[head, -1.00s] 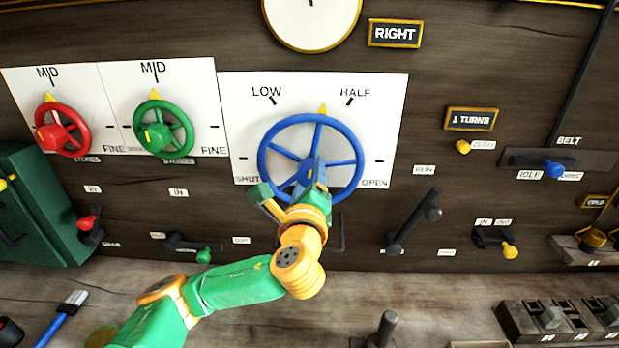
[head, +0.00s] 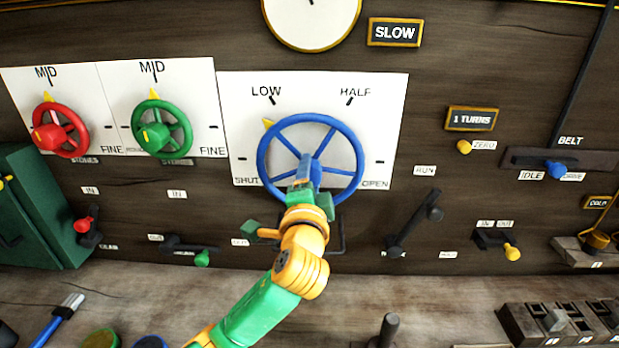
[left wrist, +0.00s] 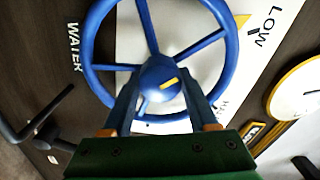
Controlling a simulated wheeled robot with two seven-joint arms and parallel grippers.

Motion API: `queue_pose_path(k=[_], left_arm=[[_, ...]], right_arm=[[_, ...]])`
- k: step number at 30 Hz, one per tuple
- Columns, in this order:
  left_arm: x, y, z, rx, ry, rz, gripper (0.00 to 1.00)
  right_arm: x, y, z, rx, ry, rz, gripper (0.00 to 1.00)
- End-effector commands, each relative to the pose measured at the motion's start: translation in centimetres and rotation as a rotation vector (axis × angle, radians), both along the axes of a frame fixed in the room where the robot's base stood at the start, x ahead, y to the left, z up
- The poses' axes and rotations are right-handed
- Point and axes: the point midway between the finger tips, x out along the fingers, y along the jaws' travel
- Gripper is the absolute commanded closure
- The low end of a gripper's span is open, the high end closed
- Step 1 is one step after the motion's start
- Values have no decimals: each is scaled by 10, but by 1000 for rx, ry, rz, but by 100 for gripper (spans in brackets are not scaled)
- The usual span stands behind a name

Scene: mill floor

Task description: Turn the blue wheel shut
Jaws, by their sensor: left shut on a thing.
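The blue wheel (head: 326,139) is mounted on a white plate (head: 385,105) marked SHUT, LOW, HALF and OPEN. Its yellow pointer (head: 267,124) is between SHUT and LOW, nearer LOW. My left gripper (head: 306,176) is at the wheel's middle and hides part of the hub. In the left wrist view the wheel (left wrist: 93,45) fills the upper middle. There the two fingers of the gripper (left wrist: 160,98) lie on either side of the blue hub (left wrist: 163,80), shut on it. My right gripper is not in view.
A green wheel (head: 185,134) and a red wheel (head: 80,135) are on the panel to the left. A dark lever (head: 418,219) stands out at the lower right of the blue wheel. A sign above reads SLOW (head: 394,33). A ledge runs below the panel.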

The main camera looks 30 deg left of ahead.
Motion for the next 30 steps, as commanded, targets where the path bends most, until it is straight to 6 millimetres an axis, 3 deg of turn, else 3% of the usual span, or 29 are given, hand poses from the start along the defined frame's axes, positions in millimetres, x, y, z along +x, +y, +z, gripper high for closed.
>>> queue_pose_path(k=[18, 30], left_arm=[[-1, 1, 5, -474, -303, 0, 96], [-1, 1, 6, -660, -420, -3, 96]], right_arm=[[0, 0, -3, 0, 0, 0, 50], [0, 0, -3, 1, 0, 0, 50]])
